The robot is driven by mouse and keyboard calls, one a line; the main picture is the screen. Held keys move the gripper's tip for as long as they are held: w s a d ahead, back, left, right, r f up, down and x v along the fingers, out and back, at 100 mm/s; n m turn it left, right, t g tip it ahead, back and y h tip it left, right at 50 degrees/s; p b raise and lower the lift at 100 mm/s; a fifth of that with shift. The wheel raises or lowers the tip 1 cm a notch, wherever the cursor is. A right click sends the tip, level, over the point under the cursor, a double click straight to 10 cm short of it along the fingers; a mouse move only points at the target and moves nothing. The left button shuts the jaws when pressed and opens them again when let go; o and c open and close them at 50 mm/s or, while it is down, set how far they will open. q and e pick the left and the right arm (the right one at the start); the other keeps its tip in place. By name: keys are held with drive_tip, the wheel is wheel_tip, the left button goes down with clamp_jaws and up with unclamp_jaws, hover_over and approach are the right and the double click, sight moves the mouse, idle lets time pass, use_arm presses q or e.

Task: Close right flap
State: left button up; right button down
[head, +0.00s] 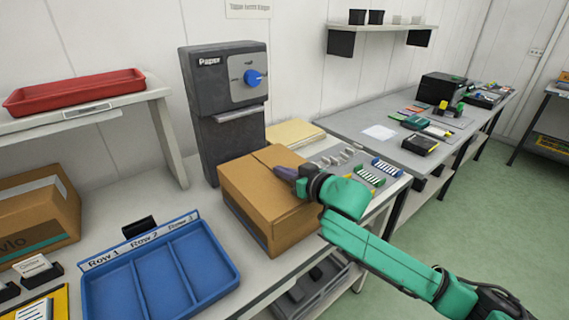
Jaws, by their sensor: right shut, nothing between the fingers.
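A brown cardboard box (243,188) stands on the white table in the middle of the head view, in front of the grey paper dispenser. Its top looks covered by flaps lying about flat, with a seam across the top. The right flap (277,158) is partly hidden by my gripper. My right gripper (281,172) is shut and empty, with its fingertips over the right part of the box top, on or just above the flap. I cannot tell whether it touches. My left gripper is not in view.
The grey paper dispenser (216,85) with a blue knob stands behind the box. A blue tray (160,268) with row labels lies to the left front. Small coloured racks (385,167) and yellow sheets (295,133) lie behind and right of the box.

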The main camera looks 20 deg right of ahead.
drive_tip(key=shift+r, duration=0.1)
wheel_tip(320, 180, up, 5)
drive_tip(key=p, duration=0.5)
drive_tip(key=shift+w+f, duration=0.1)
drive_tip(key=shift+f, duration=0.1)
drive_tip(key=shift+s+d+f+b, duration=0.15)
drive_tip(key=shift+s+f+b, duration=0.1)
drive_tip(key=shift+s, duration=0.2)
drive_tip(key=shift+s+d+f+b, duration=0.15)
drive_tip(key=shift+s+f+b, duration=0.1)
drive_tip(key=shift+s, duration=0.2)
drive_tip(key=b+v, duration=0.2)
drive_tip(key=v, duration=0.5)
drive_tip(key=shift+s+d, duration=0.2)
drive_tip(key=shift+d, duration=0.1)
drive_tip(key=shift+s+r, duration=0.4)
